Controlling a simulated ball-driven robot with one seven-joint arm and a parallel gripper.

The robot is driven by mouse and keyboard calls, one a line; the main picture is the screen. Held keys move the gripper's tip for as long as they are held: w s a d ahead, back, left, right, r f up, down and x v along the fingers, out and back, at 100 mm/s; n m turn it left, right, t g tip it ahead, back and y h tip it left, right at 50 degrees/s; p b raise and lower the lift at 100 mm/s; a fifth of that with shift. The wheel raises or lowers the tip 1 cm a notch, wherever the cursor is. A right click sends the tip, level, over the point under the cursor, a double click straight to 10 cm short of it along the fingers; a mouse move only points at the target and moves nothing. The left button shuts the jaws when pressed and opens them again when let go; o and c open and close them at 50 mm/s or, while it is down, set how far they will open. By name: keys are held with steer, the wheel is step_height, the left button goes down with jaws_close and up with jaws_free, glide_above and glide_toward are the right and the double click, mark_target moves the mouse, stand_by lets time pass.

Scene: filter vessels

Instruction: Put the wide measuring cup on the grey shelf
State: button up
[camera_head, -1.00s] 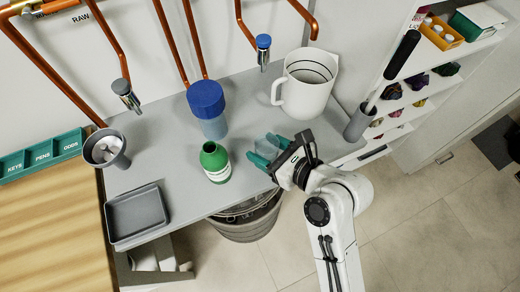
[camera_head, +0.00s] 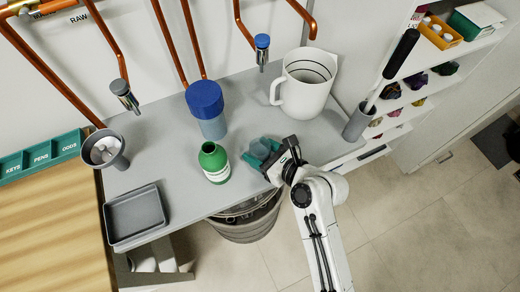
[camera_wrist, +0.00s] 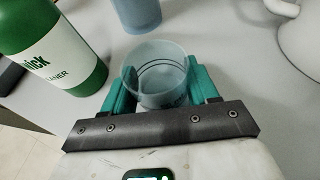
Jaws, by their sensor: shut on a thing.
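A wide, clear bluish measuring cup with dark lines around it (camera_wrist: 160,68) is between the teal fingers of my gripper (camera_wrist: 162,82) in the wrist view. My gripper is shut on it, one finger on each side, and the cup's open rim faces up. In the head view my gripper (camera_head: 264,157) is at the front edge of the grey worktop (camera_head: 165,150), right of a green bottle (camera_head: 214,163). The cup is small there and partly hidden by the fingers. I cannot tell whether its base touches the worktop. I cannot tell which surface is the grey shelf.
A blue-lidded container (camera_head: 207,108) stands behind the bottle. A white jug (camera_head: 305,85) and a brush in a grey holder (camera_head: 357,123) stand to the right. A grey tray (camera_head: 135,215) and a grey funnel (camera_head: 104,149) are left. A bin (camera_head: 248,223) stands below the front edge.

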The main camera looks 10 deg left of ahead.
steer(key=o, duration=1.1)
steer(key=shift+c, duration=0.2)
steer(key=shift+r, duration=0.1)
steer(key=v, duration=1.2)
